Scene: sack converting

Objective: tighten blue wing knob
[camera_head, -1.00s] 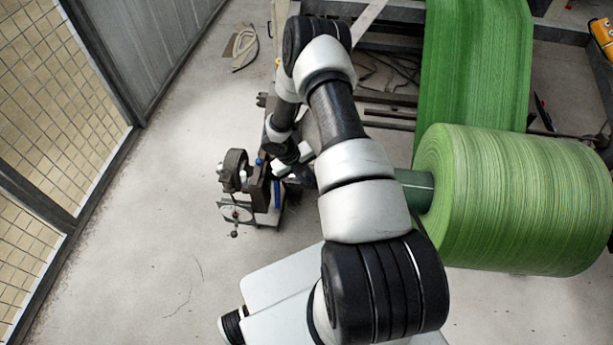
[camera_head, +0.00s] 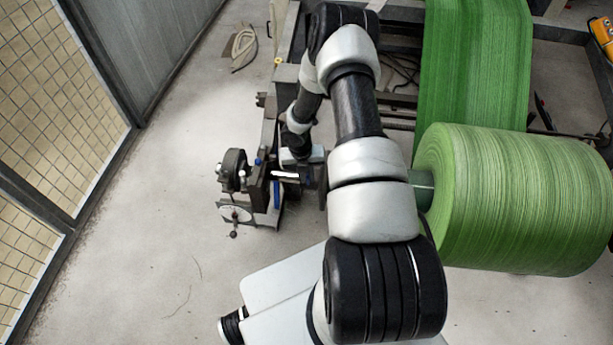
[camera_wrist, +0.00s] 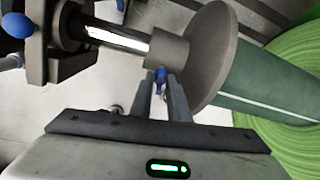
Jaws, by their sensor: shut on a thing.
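The blue wing knob (camera_wrist: 161,75) is in the wrist view, small, at the hub of a grey flanged collar (camera_wrist: 213,58) on the roll's shaft. My gripper (camera_wrist: 161,84) has its two dark fingers close on either side of the knob and is shut on it. The fingers hide part of the knob, so its turn angle is hard to read. In the head view my wrist is beside the shaft (camera_head: 286,174), between the stand and the green roll. My fingertips and the knob cannot be made out clearly there.
A bright shaft (camera_wrist: 118,38) runs left from the collar into a dark bearing block (camera_wrist: 72,62). A separate blue ball (camera_wrist: 17,25) is at the far left. A green core tube (camera_wrist: 262,92) leads to the large green roll (camera_head: 515,200). Open floor lies left of the stand.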

